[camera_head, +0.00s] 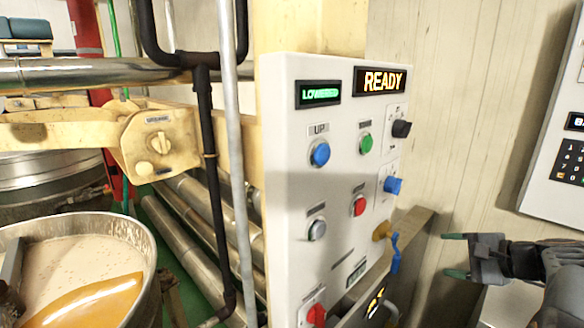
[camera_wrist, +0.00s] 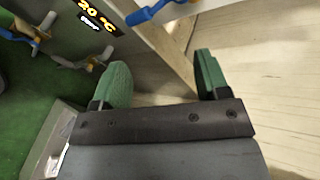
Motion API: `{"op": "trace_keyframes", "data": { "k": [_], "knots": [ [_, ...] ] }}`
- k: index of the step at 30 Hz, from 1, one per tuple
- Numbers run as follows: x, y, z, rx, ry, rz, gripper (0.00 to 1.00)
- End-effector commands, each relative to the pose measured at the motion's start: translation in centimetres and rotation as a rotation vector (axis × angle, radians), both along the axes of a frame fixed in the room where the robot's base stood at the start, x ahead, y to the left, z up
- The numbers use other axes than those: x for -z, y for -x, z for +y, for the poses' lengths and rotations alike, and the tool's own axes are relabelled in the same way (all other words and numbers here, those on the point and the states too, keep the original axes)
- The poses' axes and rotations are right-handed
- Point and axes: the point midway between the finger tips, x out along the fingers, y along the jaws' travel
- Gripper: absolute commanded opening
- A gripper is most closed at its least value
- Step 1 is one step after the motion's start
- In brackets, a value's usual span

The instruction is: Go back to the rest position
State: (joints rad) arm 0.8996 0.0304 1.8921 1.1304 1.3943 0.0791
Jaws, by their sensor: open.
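My gripper (camera_head: 456,256) is at the lower right of the head view, to the right of the white control panel (camera_head: 335,250) and apart from it. Its two green fingertips are spread with nothing between them. In the wrist view my gripper (camera_wrist: 158,80) also shows open and empty, with the panel's side and a pale wall beyond it. The panel carries a green lit "LOWERED" display (camera_head: 318,93) and an orange lit "READY" display (camera_head: 380,81).
A kettle (camera_head: 75,270) with pale mix and an orange-brown patch stands at lower left. A second white panel with a keypad (camera_head: 568,160) is at the right edge. Metal pipes run behind the kettle.

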Motion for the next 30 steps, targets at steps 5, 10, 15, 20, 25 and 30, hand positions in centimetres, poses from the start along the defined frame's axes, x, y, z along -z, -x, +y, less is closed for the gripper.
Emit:
{"op": "trace_keyframes", "data": {
  "k": [5,10,15,20,25,30],
  "knots": [
    [6.8,4.4,6.8,-0.247,0.457,0.277,0.69],
    [9.1,8.8,11.9,-0.599,0.944,0.313,0.69],
    [8.9,11.0,15.6,-0.847,1.219,0.210,0.69],
    [7.8,11.7,18.6,-0.940,1.278,0.109,0.69],
    [7.1,11.7,20.0,-0.974,1.294,0.058,0.69],
    [7.1,11.6,20.2,-0.980,1.294,0.055,0.69]
  ]
}}
